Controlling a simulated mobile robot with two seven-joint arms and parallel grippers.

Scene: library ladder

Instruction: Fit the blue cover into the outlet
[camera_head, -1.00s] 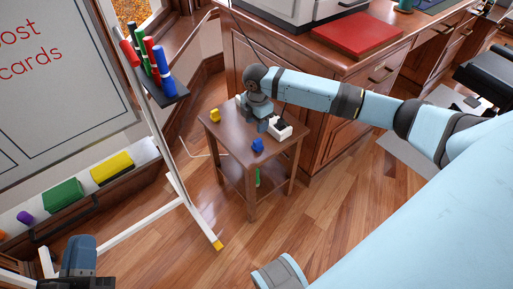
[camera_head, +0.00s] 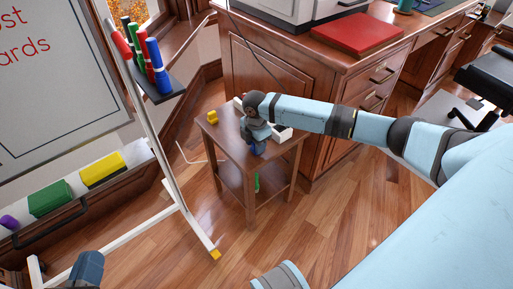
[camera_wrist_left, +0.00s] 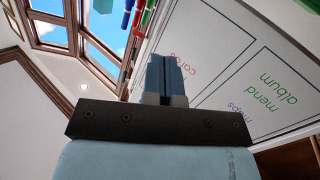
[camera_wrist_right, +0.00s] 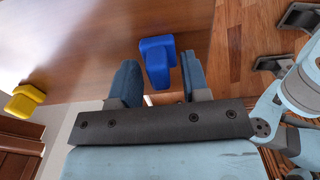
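The blue cover (camera_wrist_right: 157,58) lies on the small wooden table. In the head view only a bit of it (camera_head: 257,151) shows below my right gripper (camera_head: 256,139). In the right wrist view my right gripper (camera_wrist_right: 160,66) is open, with the cover in line with the gap between its fingers; I cannot tell whether they touch it. A white block (camera_head: 282,134), perhaps the outlet, is partly hidden behind my right arm on the table. My left gripper (camera_wrist_left: 166,77) is shut and empty; it shows at the lower left in the head view (camera_head: 88,267).
A yellow cover (camera_head: 212,117) sits at the table's (camera_head: 228,146) left corner; it also shows in the right wrist view (camera_wrist_right: 25,101). A whiteboard stand (camera_head: 160,165) with markers is left of the table. A wooden desk (camera_head: 285,72) stands behind. The floor in front is clear.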

